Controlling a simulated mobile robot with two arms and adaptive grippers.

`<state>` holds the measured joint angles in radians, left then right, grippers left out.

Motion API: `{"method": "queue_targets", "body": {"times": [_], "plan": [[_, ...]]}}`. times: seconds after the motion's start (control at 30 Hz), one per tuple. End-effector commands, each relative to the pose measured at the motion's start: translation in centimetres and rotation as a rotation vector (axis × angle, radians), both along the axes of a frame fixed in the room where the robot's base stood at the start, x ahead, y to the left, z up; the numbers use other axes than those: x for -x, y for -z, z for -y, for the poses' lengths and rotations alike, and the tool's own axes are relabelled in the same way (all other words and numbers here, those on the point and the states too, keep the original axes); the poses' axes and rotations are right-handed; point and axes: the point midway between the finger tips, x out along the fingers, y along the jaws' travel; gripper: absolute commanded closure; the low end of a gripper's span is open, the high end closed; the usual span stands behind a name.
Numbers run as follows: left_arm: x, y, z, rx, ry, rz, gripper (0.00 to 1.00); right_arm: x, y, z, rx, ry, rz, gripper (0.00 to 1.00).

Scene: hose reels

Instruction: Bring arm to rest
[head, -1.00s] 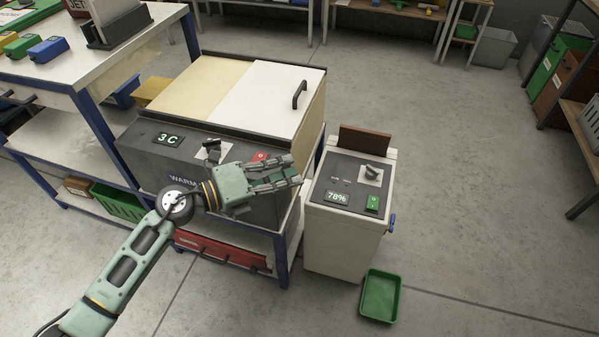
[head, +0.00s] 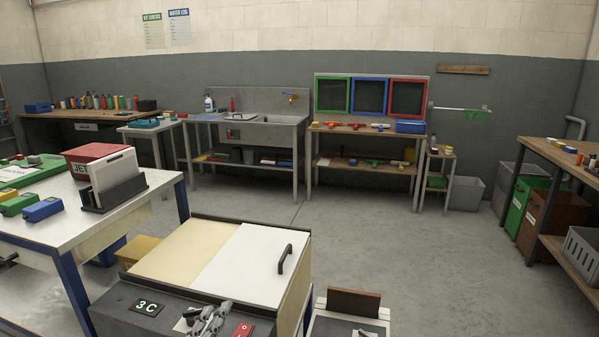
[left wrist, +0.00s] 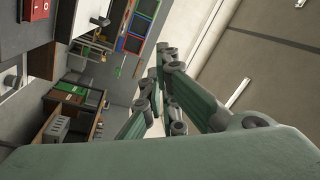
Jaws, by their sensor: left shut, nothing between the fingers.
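My left gripper (head: 207,320) shows at the bottom edge of the head view, in front of the dark control panel of a warmer box (head: 168,325). Only its finger part is in the picture; the rest of the arm is below the frame. In the left wrist view the left gripper's green fingers (left wrist: 158,88) come together at their tips, shut with nothing between them. My right gripper is in neither view.
The warmer has a cream and white lid with a black handle (head: 285,258) and a "3 C" display. A white table (head: 75,212) stands left. A cabinet with a brown flap (head: 353,302) stands right of the warmer. Open floor (head: 400,245) lies beyond, before the sink and benches.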

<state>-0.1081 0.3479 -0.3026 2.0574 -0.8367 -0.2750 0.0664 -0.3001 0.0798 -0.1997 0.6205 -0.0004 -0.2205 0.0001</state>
Motion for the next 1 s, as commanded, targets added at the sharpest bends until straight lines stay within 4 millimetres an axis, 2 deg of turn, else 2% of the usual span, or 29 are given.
{"method": "queue_targets", "body": {"times": [0.03,0.1,0.17,0.2,0.3,0.4,0.6,0.8,0.83,1.0], "plan": [[0.9,1.7,-1.8,0.091,-0.081,-0.089,1.00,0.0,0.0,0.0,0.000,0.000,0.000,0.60],[2.5,4.6,-4.3,0.210,-0.194,-0.227,1.00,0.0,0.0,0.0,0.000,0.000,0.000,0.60],[4.5,7.4,-6.0,0.303,-0.285,-0.358,1.00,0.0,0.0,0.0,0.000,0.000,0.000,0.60],[6.1,9.4,-6.7,0.361,-0.338,-0.451,1.00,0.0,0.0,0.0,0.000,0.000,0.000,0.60],[10.7,13.8,-7.6,0.476,-0.448,-0.674,1.00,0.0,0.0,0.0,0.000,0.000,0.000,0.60],[15.1,16.9,-7.3,0.553,-0.517,-0.862,1.00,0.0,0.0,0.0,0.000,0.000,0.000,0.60],[22.6,20.2,-5.8,0.640,-0.590,-1.153,1.00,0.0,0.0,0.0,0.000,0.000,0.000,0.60],[29.1,21.5,-3.9,0.683,-0.621,-1.393,1.00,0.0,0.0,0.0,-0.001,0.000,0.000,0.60],[29.4,22.0,-3.7,0.683,-0.624,-1.411,1.00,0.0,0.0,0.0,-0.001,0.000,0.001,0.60],[28.1,26.4,-3.7,0.673,-0.631,-1.419,1.00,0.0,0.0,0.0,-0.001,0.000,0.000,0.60]]}}
